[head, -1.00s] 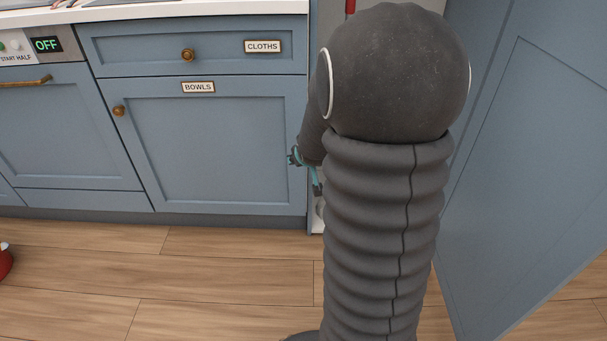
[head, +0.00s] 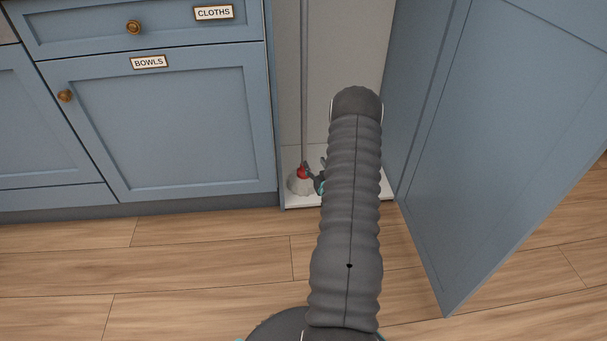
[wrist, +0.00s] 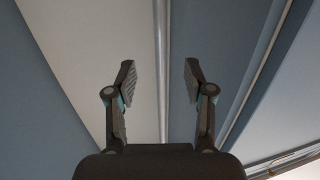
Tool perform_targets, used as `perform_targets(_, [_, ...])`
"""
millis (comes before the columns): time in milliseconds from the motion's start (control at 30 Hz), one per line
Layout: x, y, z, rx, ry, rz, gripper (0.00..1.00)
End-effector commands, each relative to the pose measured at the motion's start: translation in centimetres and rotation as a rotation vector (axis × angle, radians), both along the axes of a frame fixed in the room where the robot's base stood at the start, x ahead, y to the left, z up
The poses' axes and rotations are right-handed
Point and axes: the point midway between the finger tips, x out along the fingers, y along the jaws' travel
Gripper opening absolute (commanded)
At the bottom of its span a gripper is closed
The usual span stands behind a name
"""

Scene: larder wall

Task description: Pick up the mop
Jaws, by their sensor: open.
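The mop stands upright in the open tall cupboard, with a thin grey pole (head: 304,80), a red collar and a pale head (head: 299,186) on the cupboard floor. My gripper (head: 319,176) is low in the cupboard, just right of the collar in the head view and partly hidden by my arm. In the wrist view, my gripper (wrist: 159,76) has its two fingers spread apart. The pole (wrist: 162,40) runs lengthwise through the gap between them in the picture, with clear space on both sides. I cannot tell how deep the pole sits between the fingers.
The blue cupboard door (head: 490,130) stands open at the right. Closed units with the bowls door (head: 160,130) and the cloths drawer (head: 170,22) are at the left. The wooden floor (head: 190,260) in front is clear.

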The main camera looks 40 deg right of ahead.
Motion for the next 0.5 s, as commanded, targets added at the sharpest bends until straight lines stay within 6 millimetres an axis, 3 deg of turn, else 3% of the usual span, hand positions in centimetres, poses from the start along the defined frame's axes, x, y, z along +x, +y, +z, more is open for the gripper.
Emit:
perform_targets(200, [-0.4,-0.5,-0.9,-0.009,-0.062,-0.004,0.53])
perform_targets(500, [4.4,-2.2,-0.8,-0.010,-0.063,-0.003,0.53])
